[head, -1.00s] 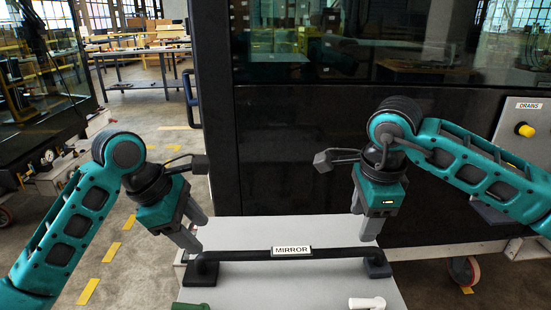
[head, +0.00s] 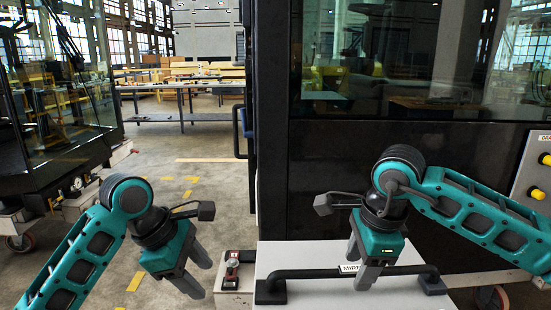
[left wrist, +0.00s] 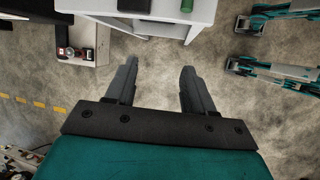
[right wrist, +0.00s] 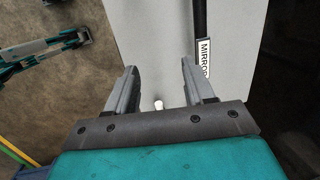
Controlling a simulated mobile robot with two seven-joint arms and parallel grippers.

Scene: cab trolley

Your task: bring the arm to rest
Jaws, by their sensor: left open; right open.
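The black handle (head: 300,273) with its white MIRROR label (head: 350,268) is fixed on the pale trolley top (head: 318,250). My left gripper (head: 201,277) is open and empty, left of the trolley; in the left wrist view bare floor shows between its fingers (left wrist: 155,85). My right gripper (head: 362,272) is open and appears in front of the label. In the right wrist view its fingers (right wrist: 160,85) are spread over the trolley top, with the handle (right wrist: 201,18) by the right finger. Nothing is between the fingertips; the exact gap to the handle is unclear.
A small red and black fitting (head: 233,265) sits on a pale box left of the trolley. A dark cab wall (head: 340,180) stands behind the trolley. A panel with a yellow knob (head: 538,193) is at the right. Open floor (head: 190,215) lies at the left.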

